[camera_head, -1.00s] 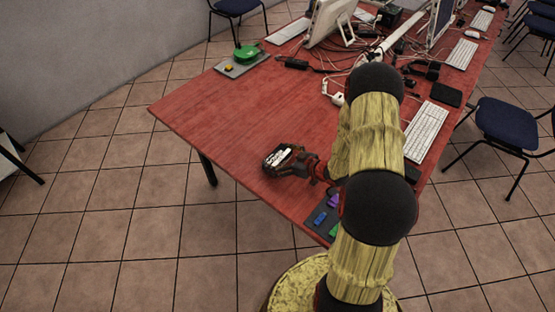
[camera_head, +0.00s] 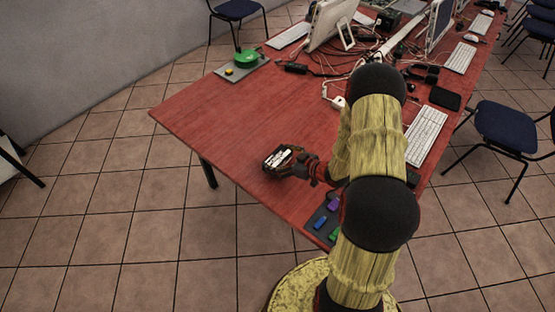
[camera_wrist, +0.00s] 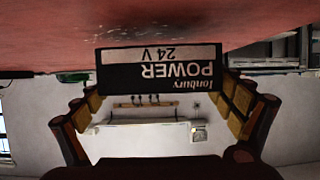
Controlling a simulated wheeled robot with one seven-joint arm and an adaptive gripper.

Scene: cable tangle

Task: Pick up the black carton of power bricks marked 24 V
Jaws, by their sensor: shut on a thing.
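The black carton (camera_wrist: 158,70) shows upside down in the wrist view, with "POWER", "24 V" and a maker's name on its face. In the head view the carton (camera_head: 277,158) is a small dark box with a pale top, over the near-left part of the red table (camera_head: 215,110). My gripper (camera_head: 287,162) is shut on it; in the wrist view my gripper's fingers (camera_wrist: 160,105) reach along both its sides. I cannot tell whether the carton touches the table.
A grey mat with several coloured blocks (camera_head: 320,221) lies by the table's near edge. A green object (camera_head: 246,56) sits on a grey pad at the far left. Cables, keyboards (camera_head: 426,130) and monitors (camera_head: 327,25) crowd the back and right.

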